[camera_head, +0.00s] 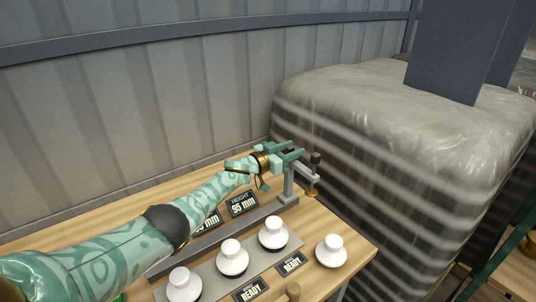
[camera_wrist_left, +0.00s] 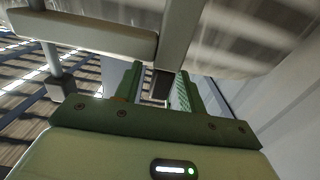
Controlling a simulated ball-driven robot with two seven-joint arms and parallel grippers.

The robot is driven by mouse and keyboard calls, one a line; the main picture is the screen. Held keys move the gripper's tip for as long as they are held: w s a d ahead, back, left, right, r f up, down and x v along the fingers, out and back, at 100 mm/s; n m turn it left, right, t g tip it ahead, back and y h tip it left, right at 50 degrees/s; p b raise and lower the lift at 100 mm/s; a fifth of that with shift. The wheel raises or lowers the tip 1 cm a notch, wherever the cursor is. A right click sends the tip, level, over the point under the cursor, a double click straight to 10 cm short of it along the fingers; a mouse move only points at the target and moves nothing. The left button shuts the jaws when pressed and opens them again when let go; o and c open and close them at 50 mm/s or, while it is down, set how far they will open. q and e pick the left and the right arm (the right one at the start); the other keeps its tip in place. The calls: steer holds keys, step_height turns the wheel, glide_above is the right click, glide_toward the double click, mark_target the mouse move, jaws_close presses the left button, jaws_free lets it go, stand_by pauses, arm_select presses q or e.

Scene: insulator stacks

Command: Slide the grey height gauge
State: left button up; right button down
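The grey height gauge (camera_head: 288,187) stands upright at the right end of a long grey rail on the wooden table. Its side arm reaches right, with a dark knob on top and a brass foot below. My left gripper (camera_head: 289,151) is at the top of the gauge's post, its two fingers apart. In the left wrist view, the grey post (camera_wrist_left: 179,38) rises just past the fingertips, with a gap beside the left finger. Contact with the post cannot be told. The gauge's arm (camera_wrist_left: 85,35) extends left there. My right gripper is not in view.
White insulators (camera_head: 272,236) stand on a grey strip in front of the rail, and another (camera_head: 331,251) stands to the right. A "95 mm" sign (camera_head: 241,204) is behind the rail; my arm partly covers another. A wrapped stack (camera_head: 400,130) rises beyond the table.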

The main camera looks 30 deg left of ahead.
arm_select(q)
steer(key=p+v, duration=0.2)
steer(key=v, duration=0.1)
steer(key=p+v, duration=0.1)
steer(key=v, duration=0.1)
steer(key=shift+r, duration=0.4)
steer(key=p+v, duration=0.1)
steer(key=v, duration=0.8)
steer(key=shift+f+p, duration=0.3)
steer(key=shift+p, duration=0.1)
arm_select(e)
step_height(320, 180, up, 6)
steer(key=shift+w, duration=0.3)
